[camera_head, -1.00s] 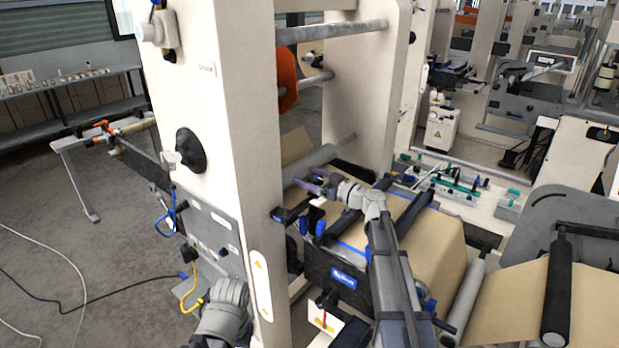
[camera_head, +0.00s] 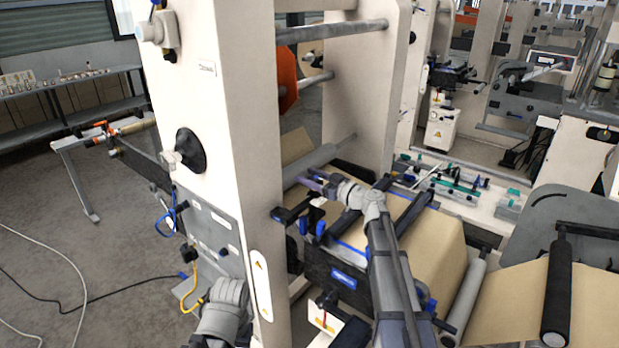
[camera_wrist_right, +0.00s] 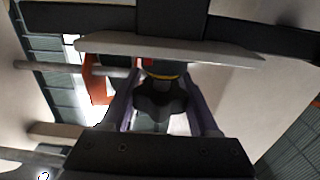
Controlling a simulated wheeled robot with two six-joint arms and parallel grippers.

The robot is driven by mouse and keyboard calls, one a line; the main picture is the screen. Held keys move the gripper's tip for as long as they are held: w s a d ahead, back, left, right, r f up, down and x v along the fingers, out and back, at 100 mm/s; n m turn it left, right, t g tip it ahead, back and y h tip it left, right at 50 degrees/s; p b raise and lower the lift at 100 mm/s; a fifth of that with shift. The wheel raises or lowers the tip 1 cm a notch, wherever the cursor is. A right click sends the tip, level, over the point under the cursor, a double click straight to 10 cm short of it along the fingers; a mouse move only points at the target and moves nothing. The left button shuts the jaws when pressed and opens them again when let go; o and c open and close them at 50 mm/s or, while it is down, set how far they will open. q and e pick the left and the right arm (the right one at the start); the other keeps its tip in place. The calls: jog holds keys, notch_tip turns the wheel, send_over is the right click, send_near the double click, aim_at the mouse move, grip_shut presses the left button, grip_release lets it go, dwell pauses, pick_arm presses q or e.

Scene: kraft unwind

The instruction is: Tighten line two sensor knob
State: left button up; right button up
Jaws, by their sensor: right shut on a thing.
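My right gripper (camera_head: 314,183) reaches in over the brown web, beside the black sensor bracket (camera_head: 292,212) near the tall cream frame. In the right wrist view its two purple fingers (camera_wrist_right: 162,104) are shut on a black lobed knob (camera_wrist_right: 160,97), one finger on each side. A yellow ring shows just above the knob. In the head view the knob is hidden or too small to make out. A grey part of my left arm shows at the bottom, but its fingers are not in view.
The cream frame (camera_head: 215,110) stands close to the left of my right gripper. A black beam with a blue label (camera_head: 344,279) crosses below my right arm. Brown web (camera_head: 437,250) runs over the rollers to the right. Open floor lies at the left.

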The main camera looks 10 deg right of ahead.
jog(key=m+t+h, duration=0.2)
jog(key=h, duration=0.1)
jog(key=shift+d+m+h, duration=0.15)
jog(key=shift+m+h, duration=0.25)
jog(key=shift+w+d+m+t+h, duration=0.2)
jog(key=shift+m+t+h, duration=0.15)
jog(key=shift+m+h, duration=0.6)
jog(key=shift+w+d+m+t+h, duration=0.15)
jog(key=shift+m+t+h, duration=0.3)
jog(key=shift+h, duration=0.8)
jog(key=shift+d, duration=0.1)
jog(key=o, duration=1.4)
jog(key=shift+s, duration=0.25)
jog(key=s, duration=0.5)
jog(key=s+d, duration=0.1)
jog(key=s, duration=0.1)
jog(key=shift+s, duration=0.2)
